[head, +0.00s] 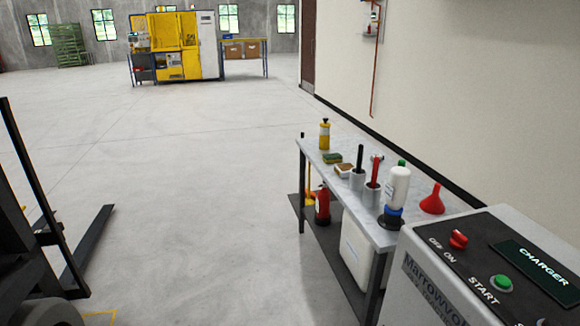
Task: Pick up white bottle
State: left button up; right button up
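A white bottle (398,187) with a green cap stands upright near the front end of a narrow grey-topped table (345,196), at the right of the head view. A blue and black object (391,219) sits just in front of its base and hides part of it. Neither of my grippers is in view, so I see no gripper near the bottle.
A red funnel (433,201) stands right of the bottle. Grey cups (372,195) with handled tools stand left of it. A yellow bottle (324,135) is at the far end. A charger cabinet (480,270) fills the front right. Open floor (190,190) lies left.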

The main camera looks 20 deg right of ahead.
aim_at(396, 191)
jog(key=u, duration=0.2)
jog(key=i, duration=1.85)
jog(key=z, duration=0.45)
